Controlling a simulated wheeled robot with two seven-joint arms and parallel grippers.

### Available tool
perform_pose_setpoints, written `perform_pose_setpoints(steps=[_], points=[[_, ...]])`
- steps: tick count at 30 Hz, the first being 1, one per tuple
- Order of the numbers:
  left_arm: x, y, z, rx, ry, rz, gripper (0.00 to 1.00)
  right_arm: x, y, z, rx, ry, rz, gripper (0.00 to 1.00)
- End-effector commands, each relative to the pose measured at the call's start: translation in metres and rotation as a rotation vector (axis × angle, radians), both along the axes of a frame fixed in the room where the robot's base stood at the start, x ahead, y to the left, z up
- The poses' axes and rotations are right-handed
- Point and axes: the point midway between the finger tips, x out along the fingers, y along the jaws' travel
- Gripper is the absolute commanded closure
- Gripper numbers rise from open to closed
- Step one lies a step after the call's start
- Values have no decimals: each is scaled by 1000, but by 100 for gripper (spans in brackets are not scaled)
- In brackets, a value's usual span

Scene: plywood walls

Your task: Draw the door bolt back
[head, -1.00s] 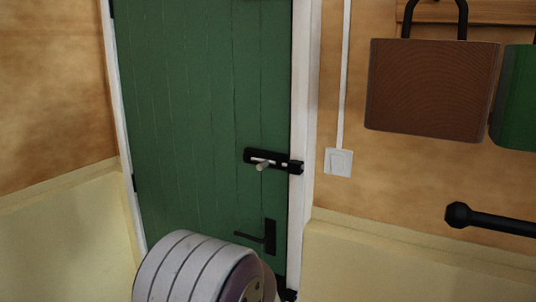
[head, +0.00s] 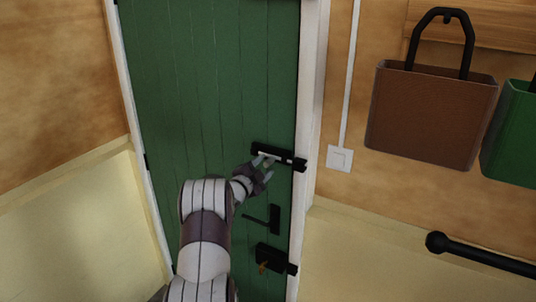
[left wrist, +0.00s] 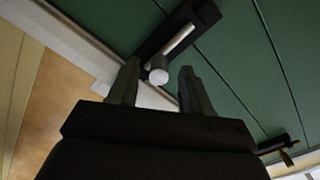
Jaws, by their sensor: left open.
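The door bolt (head: 285,160) is a black plate with a silver rod, mounted on the green door (head: 215,90) near its right edge. The rod lies across toward a black keeper (head: 299,165) at the white frame. My left gripper (head: 264,168) is at the bolt, with its fingers open. In the left wrist view the bolt's round pale knob (left wrist: 158,75) sits between the two open fingertips (left wrist: 158,84), with gaps on both sides. The rod (left wrist: 182,38) runs up and right from the knob. The keeper end is partly hidden there behind a finger. My right gripper is not in view.
Below the bolt are a black lever handle (head: 274,218) and a black lock (head: 270,257) with an orange-brown piece. A brown bag (head: 430,115) and a green bag (head: 515,140) hang at right. A light switch (head: 339,158) and a black bar (head: 490,257) are also at right.

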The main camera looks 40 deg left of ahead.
Motion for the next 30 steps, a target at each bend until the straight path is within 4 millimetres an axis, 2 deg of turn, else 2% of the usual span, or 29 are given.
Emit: perform_pose_setpoints(steps=[1,6,16,17,21,26,30], points=[[9,0,4,-1,1,-2,52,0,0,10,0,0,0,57],[29,3,2,-2,1,-1,52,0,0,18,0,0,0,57],[34,3,0,-2,0,0,52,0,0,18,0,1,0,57],[34,3,0,-2,0,0,55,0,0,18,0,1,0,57],[34,3,0,-2,0,1,100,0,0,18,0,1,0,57],[34,4,-1,-2,0,0,100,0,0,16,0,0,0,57],[33,15,-8,0,-4,1,100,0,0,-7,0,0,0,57]])
